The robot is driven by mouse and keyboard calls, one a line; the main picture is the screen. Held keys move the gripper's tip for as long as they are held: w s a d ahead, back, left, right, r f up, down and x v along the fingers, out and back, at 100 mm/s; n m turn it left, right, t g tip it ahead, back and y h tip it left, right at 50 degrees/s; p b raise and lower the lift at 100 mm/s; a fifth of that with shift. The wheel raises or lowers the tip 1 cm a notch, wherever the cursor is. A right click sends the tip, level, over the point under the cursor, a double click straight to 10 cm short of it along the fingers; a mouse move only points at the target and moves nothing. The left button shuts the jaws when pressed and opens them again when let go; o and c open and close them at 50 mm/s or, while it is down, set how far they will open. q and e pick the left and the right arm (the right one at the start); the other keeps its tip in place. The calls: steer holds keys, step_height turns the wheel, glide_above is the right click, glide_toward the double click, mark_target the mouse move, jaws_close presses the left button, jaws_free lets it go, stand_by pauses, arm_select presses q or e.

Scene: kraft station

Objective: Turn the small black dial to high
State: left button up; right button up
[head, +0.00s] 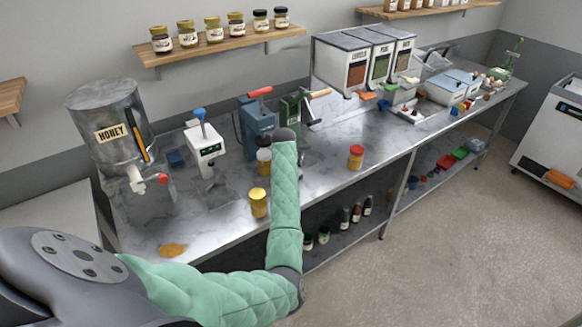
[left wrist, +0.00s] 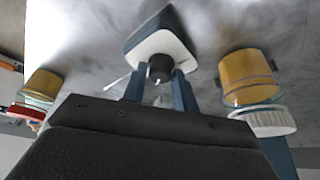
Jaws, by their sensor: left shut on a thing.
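In the left wrist view a small black dial (left wrist: 160,68) sticks out of the white face of a dark-bodied device (left wrist: 161,43). My left gripper (left wrist: 158,82) has its two blue fingers on either side of the dial and is shut on it. The dial's markings and setting cannot be read. In the head view my green-sleeved left arm reaches over the counter and ends in a dark wrist; its fingers and the dial are hidden there. My right gripper is in neither view.
In the left wrist view yellow jars stand at the right (left wrist: 248,80) and left (left wrist: 42,85) of the gripper. In the head view a yellow jar (head: 258,203), a red-lidded jar (head: 356,157), a blue press (head: 257,122) and a honey tank (head: 108,120) stand on the counter (head: 325,185).

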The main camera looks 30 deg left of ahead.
arm_select(q)
steer(key=o, duration=1)
steer(key=shift+w, duration=0.1)
steer(key=shift+c, duration=0.2)
steer(key=shift+s+r+b, duration=0.2)
steer(key=shift+r+b, duration=0.1)
steer(key=shift+b, duration=0.1)
steer(key=b+v, duration=0.2)
steer(key=v, duration=0.4)
steer(key=shift+b, duration=0.4)
steer(key=shift+s+r, duration=0.15)
steer(key=shift+r, duration=0.35)
